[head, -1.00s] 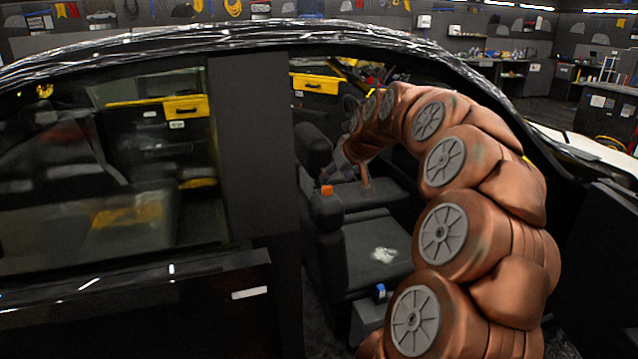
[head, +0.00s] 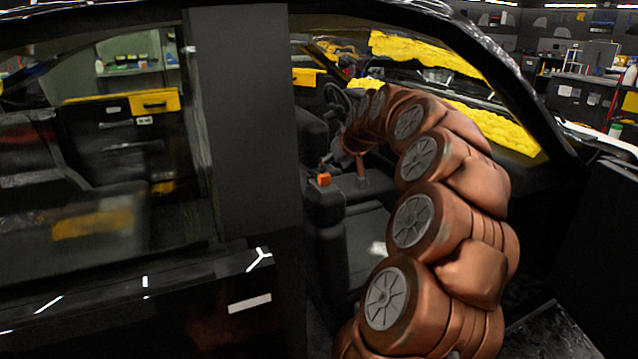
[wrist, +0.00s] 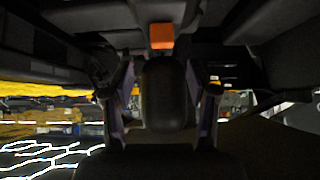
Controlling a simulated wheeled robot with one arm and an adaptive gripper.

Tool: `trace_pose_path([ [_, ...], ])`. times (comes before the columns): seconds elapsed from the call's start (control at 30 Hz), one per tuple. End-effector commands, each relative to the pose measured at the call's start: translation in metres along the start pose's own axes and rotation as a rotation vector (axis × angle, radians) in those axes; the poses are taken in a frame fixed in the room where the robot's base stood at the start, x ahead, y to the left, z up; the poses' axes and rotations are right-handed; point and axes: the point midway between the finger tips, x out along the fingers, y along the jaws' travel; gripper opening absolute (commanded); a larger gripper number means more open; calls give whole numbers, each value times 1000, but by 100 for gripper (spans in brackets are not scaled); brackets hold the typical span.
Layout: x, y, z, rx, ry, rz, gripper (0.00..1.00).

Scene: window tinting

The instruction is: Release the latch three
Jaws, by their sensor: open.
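A small orange block (head: 324,179), which looks like a buckle or latch, stands on the dark centre part between the car seats. I cannot tell whether it is latch three. It also shows in the wrist view (wrist: 161,36), near the top centre. My gripper (head: 335,160) is inside the car, small and partly blurred, close above the orange block. In the wrist view, my gripper (wrist: 160,80) has its two fingers spread apart with the block beyond them, and no contact shows. A dark rounded shape (wrist: 164,95) lies between the fingers in the picture.
My arm reaches through the front door opening. The dark door pillar (head: 240,120) stands left of it and the windshield pillar (head: 500,85) right. The front seat (head: 355,235) lies below my arm. Bright yellow areas (head: 425,55) show at the windshield.

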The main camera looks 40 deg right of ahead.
Motion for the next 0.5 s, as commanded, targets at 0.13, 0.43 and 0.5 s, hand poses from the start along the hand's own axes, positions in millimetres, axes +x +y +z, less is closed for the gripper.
trace_pose_path([
  [0.13, 6, -3, 1, -3, 0, -3, 58],
  [0.43, 34, -6, 1, -6, -3, -7, 58],
  [0.5, 43, -6, 1, -6, -3, -7, 58],
])
